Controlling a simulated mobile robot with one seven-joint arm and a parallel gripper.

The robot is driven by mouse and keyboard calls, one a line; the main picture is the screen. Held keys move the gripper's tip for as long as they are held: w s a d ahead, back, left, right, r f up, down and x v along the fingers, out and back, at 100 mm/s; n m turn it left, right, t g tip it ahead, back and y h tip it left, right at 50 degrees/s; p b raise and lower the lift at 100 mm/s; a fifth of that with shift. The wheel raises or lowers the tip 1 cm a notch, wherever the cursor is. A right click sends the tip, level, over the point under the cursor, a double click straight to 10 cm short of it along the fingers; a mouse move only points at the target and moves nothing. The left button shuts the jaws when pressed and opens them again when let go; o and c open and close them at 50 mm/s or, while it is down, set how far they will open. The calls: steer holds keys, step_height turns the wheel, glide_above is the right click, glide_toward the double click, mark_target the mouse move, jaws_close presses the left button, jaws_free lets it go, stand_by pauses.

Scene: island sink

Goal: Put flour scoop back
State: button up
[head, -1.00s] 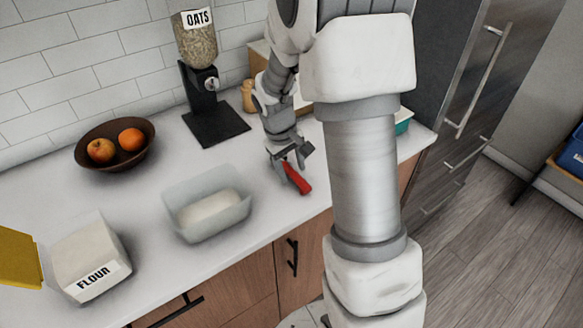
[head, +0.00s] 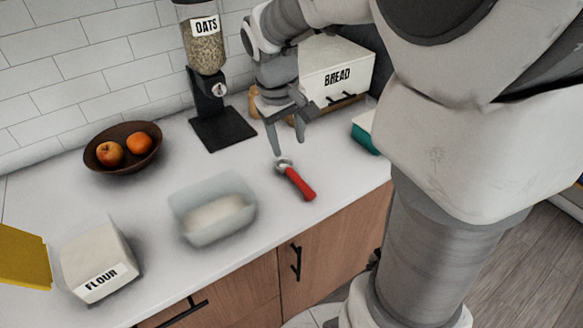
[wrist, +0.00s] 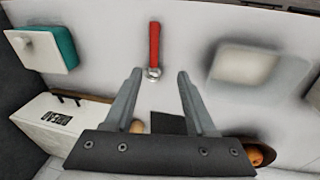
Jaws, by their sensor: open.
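The scoop (head: 297,182) has a red handle and a small metal head, and lies on the white counter to the right of a translucent bin (head: 213,228) with pale contents. It also shows in the wrist view (wrist: 154,48), beyond the fingertips and between their lines. My gripper (head: 287,147) is open and empty above the counter, behind the scoop and apart from it. Its two fingers (wrist: 155,75) show in the wrist view. The white box labelled FLOUR (head: 97,262) stands at the front left. A yellow panel (head: 22,258) is beside it.
An oats dispenser (head: 208,75) stands by the tiled wall. A bread box (head: 338,72) is behind my gripper. A fruit bowl (head: 123,147) is at the left, a teal container (head: 365,135) at the right. Bare counter surrounds the scoop.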

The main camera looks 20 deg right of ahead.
steer(key=s+a+r+m+t+y, duration=0.1)
steer(key=s+a+r+t, duration=0.1)
steer(key=s, duration=0.6)
steer(key=s+a+r+t, duration=0.2)
steer(key=s+a+r, duration=0.1)
steer(key=s, duration=0.5)
steer(key=shift+a+r+m+y, duration=0.15)
steer(key=shift+r+m+y, duration=0.25)
steer(key=shift+r, duration=0.05)
steer(key=shift+a, duration=0.1)
